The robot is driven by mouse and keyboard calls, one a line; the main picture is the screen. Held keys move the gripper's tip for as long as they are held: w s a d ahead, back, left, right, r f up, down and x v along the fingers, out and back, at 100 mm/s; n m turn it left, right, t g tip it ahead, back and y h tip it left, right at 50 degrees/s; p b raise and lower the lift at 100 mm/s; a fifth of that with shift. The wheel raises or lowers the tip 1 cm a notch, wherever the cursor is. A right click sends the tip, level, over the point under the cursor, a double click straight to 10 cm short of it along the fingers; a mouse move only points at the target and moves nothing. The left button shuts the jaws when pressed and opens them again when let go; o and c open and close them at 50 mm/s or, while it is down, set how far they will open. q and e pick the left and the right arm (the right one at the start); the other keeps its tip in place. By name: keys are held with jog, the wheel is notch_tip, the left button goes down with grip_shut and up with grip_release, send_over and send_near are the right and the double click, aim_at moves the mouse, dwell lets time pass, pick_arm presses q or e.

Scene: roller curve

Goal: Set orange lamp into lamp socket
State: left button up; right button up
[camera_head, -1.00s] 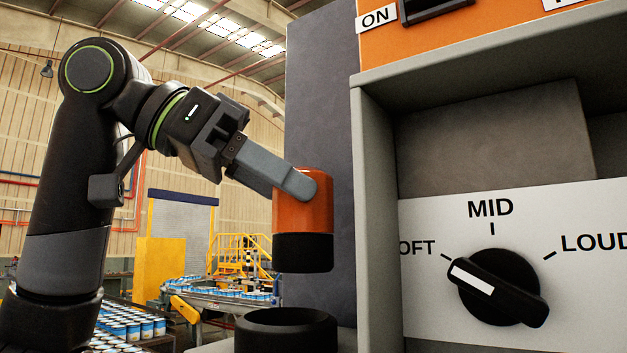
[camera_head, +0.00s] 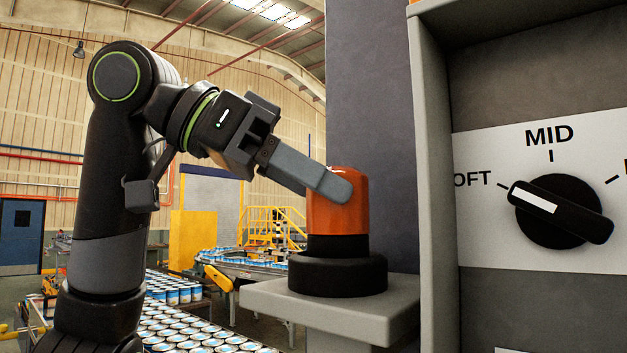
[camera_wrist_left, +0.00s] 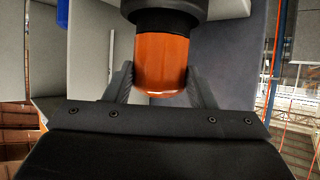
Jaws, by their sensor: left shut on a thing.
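The orange lamp (camera_head: 338,205) has a rounded top and a black lower collar. It stands upright with its collar meeting the black ring-shaped lamp socket (camera_head: 338,275), and part of the collar still shows above the rim. The socket sits on a grey ledge. My left gripper (camera_head: 338,188) comes in from the upper left and is shut on the lamp's orange part. In the left wrist view the two fingers grip the lamp (camera_wrist_left: 161,65) from both sides, with the black socket (camera_wrist_left: 165,10) at the top edge. My right gripper is not in view.
The grey ledge (camera_head: 350,313) juts out beside a dark upright panel (camera_head: 372,110). A grey cabinet holds a black knob (camera_head: 560,212) marked MID, pointing towards the soft side. Conveyors with several cans (camera_head: 195,330) run behind at lower left.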

pick_arm(q)
jog(key=shift+d, duration=0.2)
jog(key=o, duration=1.1)
jog(key=shift+a, duration=0.1)
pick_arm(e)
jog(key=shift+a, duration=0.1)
